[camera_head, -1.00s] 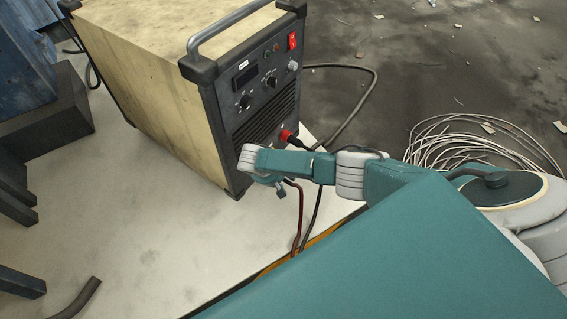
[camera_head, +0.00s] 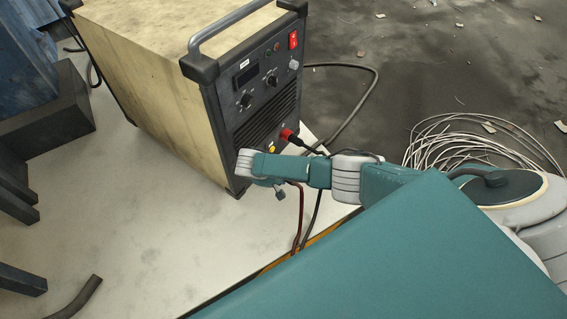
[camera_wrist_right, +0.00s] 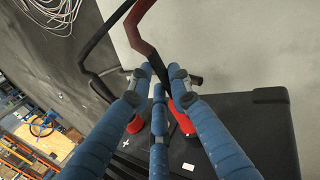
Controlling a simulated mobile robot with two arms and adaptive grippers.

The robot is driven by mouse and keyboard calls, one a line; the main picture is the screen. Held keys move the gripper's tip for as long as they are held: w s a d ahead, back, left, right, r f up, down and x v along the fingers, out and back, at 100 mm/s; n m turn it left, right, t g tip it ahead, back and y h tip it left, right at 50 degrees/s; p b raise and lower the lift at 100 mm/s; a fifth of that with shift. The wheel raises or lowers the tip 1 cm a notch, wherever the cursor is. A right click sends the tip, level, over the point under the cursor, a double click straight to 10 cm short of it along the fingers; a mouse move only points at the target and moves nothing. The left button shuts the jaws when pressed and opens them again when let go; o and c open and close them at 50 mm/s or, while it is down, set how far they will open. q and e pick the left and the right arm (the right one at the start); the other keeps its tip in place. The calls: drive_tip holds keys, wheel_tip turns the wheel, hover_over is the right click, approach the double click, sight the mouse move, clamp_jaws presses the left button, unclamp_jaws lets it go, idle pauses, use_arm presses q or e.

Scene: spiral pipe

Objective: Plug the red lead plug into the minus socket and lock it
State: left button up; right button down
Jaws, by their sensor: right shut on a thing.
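The welder (camera_head: 240,95) stands on the pale surface, its dark front panel facing right. A black lead's plug sits in the red-ringed socket (camera_head: 288,135); in the right wrist view this red ring (camera_wrist_right: 136,124) is beside a plus mark. My right gripper (camera_wrist_right: 161,82), with blue fingers, is shut around the red lead plug (camera_wrist_right: 184,121) and its dark red lead (camera_wrist_right: 141,38). The plug's red end is at the panel beside a white mark (camera_wrist_right: 188,167). The fingers hide much of it, so I cannot tell how deep it sits or whether it is turned.
My right arm crosses the head view and covers the panel's lower edge. A small yellow spot (camera_head: 271,149) shows just above my wrist. The leads (camera_head: 297,225) hang below the arm. A coil of pale cable (camera_head: 450,140) lies on the floor at right.

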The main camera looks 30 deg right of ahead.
use_arm(q)
drive_tip(key=shift+s+f, duration=0.15)
drive_tip(key=shift+f, duration=0.1)
use_arm(e)
drive_tip(key=shift+y, duration=0.3)
